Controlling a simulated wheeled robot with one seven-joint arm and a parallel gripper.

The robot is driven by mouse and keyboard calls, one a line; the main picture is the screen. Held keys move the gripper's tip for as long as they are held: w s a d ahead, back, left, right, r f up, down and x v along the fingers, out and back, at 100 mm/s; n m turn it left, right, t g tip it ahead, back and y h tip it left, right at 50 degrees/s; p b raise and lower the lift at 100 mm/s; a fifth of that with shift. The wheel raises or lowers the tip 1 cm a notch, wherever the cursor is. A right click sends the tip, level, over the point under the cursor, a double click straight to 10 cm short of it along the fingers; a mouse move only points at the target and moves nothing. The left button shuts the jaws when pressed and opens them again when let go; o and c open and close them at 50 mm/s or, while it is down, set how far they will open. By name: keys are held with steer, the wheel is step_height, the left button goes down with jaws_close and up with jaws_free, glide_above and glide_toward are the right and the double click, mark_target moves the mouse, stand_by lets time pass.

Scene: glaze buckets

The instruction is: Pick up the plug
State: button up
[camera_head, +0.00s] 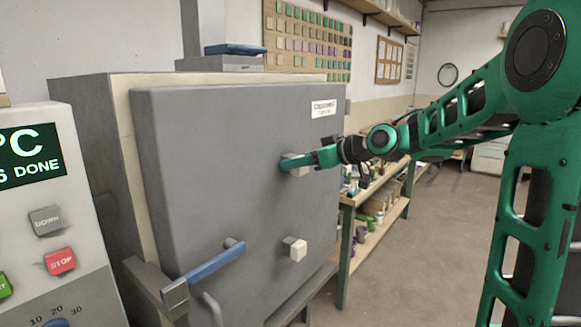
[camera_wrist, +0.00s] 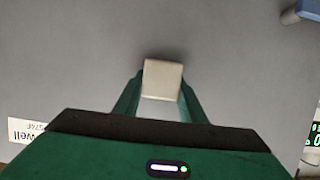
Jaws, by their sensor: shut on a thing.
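Two cream plugs sit in the front of a large grey kiln door (camera_head: 200,150). My green gripper (camera_head: 290,163) is at the upper plug (camera_head: 300,171), which is partly hidden by the fingers in the head view. In the wrist view my gripper (camera_wrist: 161,88) has one finger on each side of this upper plug (camera_wrist: 162,78) and is shut on it. The plug's inner end is hidden, so I cannot tell how far it sits in the door. The lower plug (camera_head: 296,248) sticks out of the door below, apart from my gripper.
A blue-handled latch (camera_head: 215,263) crosses the door's lower left. A control panel (camera_head: 50,220) with a red stop button stands at the left. A wooden shelf (camera_head: 375,240) with jars and pots is behind the door at the right. The floor (camera_head: 420,260) to the right is open.

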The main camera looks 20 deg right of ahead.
steer(key=shift+r, duration=0.1)
steer(key=shift+s+d, duration=0.35)
steer(key=shift+s, duration=0.1)
steer(key=s+d, duration=0.9)
steer(key=s, duration=0.5)
steer(key=shift+d, duration=0.2)
steer(key=shift+s+d, duration=0.1)
steer(key=s+d, duration=0.4)
steer(key=s, duration=0.2)
steer(key=shift+s+d, duration=0.3)
steer(key=shift+s, duration=0.1)
stand_by(0.7)
